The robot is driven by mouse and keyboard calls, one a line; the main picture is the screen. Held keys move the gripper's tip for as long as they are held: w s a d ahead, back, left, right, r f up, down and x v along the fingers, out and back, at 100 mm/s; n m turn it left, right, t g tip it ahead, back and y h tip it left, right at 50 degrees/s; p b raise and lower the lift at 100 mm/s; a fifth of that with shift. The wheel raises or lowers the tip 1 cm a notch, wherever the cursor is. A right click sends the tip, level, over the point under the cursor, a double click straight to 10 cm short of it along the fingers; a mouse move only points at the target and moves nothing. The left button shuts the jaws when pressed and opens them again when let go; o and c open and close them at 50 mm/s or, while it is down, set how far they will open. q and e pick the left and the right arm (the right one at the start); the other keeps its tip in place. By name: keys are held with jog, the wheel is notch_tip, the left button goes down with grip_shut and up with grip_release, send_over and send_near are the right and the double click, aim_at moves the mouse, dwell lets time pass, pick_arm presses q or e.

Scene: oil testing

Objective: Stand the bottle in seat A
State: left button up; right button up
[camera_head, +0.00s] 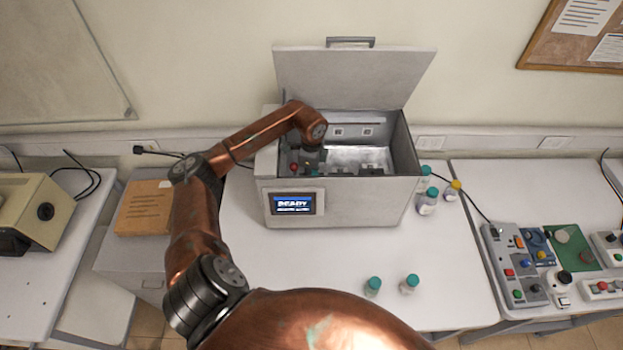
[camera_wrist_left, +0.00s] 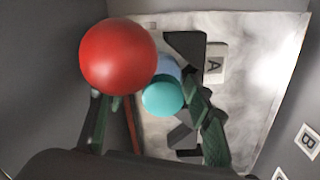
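An open metal box machine (camera_head: 345,198) stands on the table, and my left arm reaches into it from above. My left gripper (camera_wrist_left: 155,105) is inside the box. Its two dark green fingers are spread, with a teal-capped bottle (camera_wrist_left: 161,97) between them. The cap is close to the right finger, with a gap on the left. The bottle's bluish body shows beyond the cap; its base is hidden. Seat label A (camera_wrist_left: 213,64) is just right of the bottle, and label B (camera_wrist_left: 308,141) is at the right edge. My right gripper is not in view.
A red ball knob (camera_wrist_left: 118,57) is close beside the left finger and partly covers the view. The box's raised lid (camera_head: 352,75) stands behind. Several capped bottles (camera_head: 427,203) stand right of the box and in front of it. Control panels (camera_head: 516,265) lie at right.

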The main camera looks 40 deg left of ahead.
pick_arm(q)
jog(key=shift+o, duration=0.8)
jog(key=shift+s+r, duration=0.1)
jog(key=shift+s, duration=0.05)
jog(key=shift+o, duration=0.2)
jog(key=shift+w, duration=0.2)
notch_tip(320, 180, up, 11)
jog(key=b, duration=0.3)
jog(key=shift+s+b, duration=0.1)
jog(key=shift+b, duration=0.25)
jog(key=shift+r, duration=0.4)
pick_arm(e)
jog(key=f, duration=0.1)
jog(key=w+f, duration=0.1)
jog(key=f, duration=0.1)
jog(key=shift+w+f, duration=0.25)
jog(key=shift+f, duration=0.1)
